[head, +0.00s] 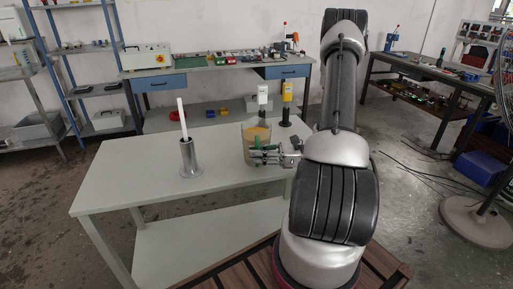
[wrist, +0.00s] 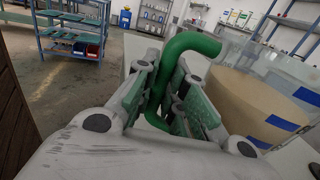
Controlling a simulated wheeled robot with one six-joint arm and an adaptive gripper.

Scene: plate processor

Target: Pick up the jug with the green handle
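The jug (head: 257,135) is a clear vessel with tan contents, standing near the right end of the grey-green table (head: 140,184). In the wrist view the jug (wrist: 262,100) is at the right, with blue marks on its wall. Its green handle (wrist: 190,43) bends down between the two fingers of my gripper (wrist: 178,88). The fingers stand apart, one on each side of the handle, with a dark gap beside it. In the head view my gripper (head: 262,155) is at the jug's front, partly covering the handle. The lower handle is partly hidden.
A metal cylinder (head: 191,159) with a white rod stands left of the jug on the table. Behind the jug are a white-topped bottle (head: 263,95) and a yellow-topped one (head: 287,91) on dark stands. The table's left part is clear.

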